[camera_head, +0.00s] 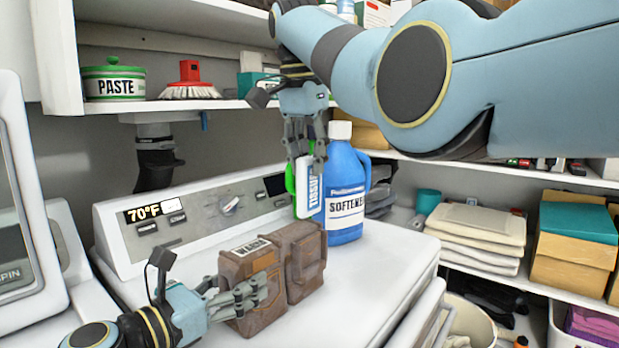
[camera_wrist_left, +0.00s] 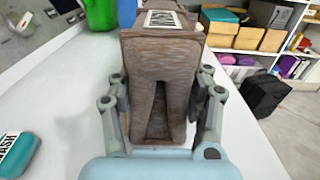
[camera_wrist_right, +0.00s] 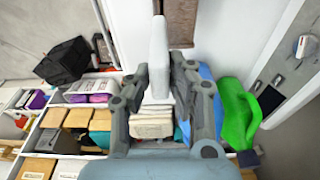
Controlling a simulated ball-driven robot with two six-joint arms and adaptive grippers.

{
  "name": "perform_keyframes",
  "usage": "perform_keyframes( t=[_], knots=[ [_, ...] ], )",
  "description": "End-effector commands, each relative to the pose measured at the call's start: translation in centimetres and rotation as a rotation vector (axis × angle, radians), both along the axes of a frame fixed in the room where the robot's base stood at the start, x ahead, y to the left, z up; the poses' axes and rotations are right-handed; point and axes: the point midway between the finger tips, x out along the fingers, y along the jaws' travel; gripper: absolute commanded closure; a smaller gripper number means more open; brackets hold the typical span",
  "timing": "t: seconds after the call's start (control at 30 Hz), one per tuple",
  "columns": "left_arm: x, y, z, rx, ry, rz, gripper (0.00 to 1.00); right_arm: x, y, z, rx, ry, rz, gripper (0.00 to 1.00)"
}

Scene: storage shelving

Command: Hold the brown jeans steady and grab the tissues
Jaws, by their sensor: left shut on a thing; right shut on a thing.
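The brown jeans (camera_head: 305,262) stand folded on top of the white machine, with a white label on their upper edge. My left gripper (camera_head: 245,298) is shut on their near end. In the left wrist view the jeans (camera_wrist_left: 158,62) sit between both fingers. The white tissues pack (camera_head: 309,190) with a blue label hangs upright in my right gripper (camera_head: 306,152), above the far end of the jeans and in front of a bottle. In the right wrist view the tissues (camera_wrist_right: 158,60) are between the fingers, with the jeans (camera_wrist_right: 182,18) beyond.
A blue softener bottle (camera_head: 347,185) stands close behind the tissues. A green container (camera_wrist_right: 238,112) is beside it. Folded cloths (camera_head: 475,232) and boxes (camera_head: 572,245) fill the right shelf. A paste tub (camera_head: 113,82) and red brush (camera_head: 190,80) sit on the upper shelf.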

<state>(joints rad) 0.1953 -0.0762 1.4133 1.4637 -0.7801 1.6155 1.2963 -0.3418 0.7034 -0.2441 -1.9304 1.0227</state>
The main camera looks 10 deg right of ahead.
Motion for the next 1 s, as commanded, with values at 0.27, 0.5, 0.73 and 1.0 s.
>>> perform_keyframes(
  t=[0.27,0.5,0.73,1.0],
  knots=[
    [0.0,0.0,0.0,0.001,0.001,-0.001,0.42,0.0,0.0,0.0,0.0,0.001,0.0,1.0],
    [0.0,0.0,0.0,0.0,0.0,0.0,0.24,0.0,0.0,0.0,-0.001,0.001,0.0,1.0],
    [-0.3,0.3,-0.1,0.001,0.001,0.0,0.24,0.0,0.0,0.0,-0.001,0.001,0.0,1.0],
    [-3.8,3.9,-0.2,0.006,0.001,0.001,0.24,0.0,0.0,0.0,-0.001,0.001,0.0,1.0]
  ],
)
